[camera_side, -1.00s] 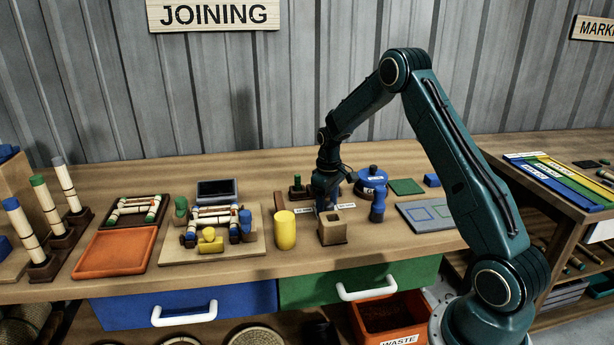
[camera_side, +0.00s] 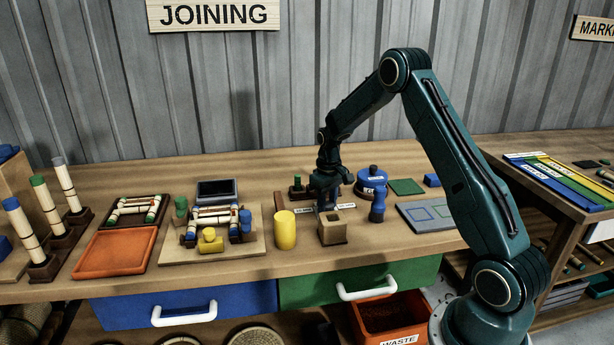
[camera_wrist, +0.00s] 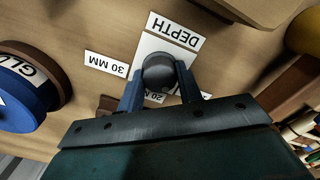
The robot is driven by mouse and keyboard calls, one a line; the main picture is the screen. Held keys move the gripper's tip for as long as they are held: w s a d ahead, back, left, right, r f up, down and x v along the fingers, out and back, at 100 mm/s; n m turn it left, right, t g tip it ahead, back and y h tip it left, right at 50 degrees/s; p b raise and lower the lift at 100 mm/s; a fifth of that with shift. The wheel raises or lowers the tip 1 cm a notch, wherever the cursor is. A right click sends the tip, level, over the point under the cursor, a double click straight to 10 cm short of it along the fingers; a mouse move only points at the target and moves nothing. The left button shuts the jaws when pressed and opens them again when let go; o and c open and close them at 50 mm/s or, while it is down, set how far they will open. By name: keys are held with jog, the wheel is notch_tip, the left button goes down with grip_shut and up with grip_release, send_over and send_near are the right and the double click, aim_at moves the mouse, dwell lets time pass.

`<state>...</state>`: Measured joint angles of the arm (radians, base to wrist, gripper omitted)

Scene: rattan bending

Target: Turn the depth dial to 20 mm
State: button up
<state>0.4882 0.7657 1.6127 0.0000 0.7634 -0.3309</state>
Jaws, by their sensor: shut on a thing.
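The depth dial (camera_wrist: 160,68) is a dark round knob on a pale plate beside a DEPTH label (camera_wrist: 173,30), which appears upside down in the wrist view. My gripper (camera_wrist: 159,84) is shut on the dial, with one blue finger on each side. A 30 MM label (camera_wrist: 106,64) lies left of the dial. A 20 MM label (camera_wrist: 154,97) is partly covered by the fingers, and another label is mostly hidden. The dial's pointer cannot be made out. In the side view my gripper (camera_side: 327,200) is down at the bench and hides the dial.
A tan block with a square hole (camera_side: 333,232) stands just in front of my gripper. A yellow cylinder (camera_side: 285,230) is to its left. A blue glue pot (camera_side: 371,183) and a blue upright piece (camera_side: 378,207) are close on the right.

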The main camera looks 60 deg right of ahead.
aim_at(327, 204)
jog(key=m, duration=1)
dwell(0.4)
jog(key=o, duration=1)
jog(key=shift+r, duration=0.1)
notch_tip(327, 204, up, 14)
dwell(0.3)
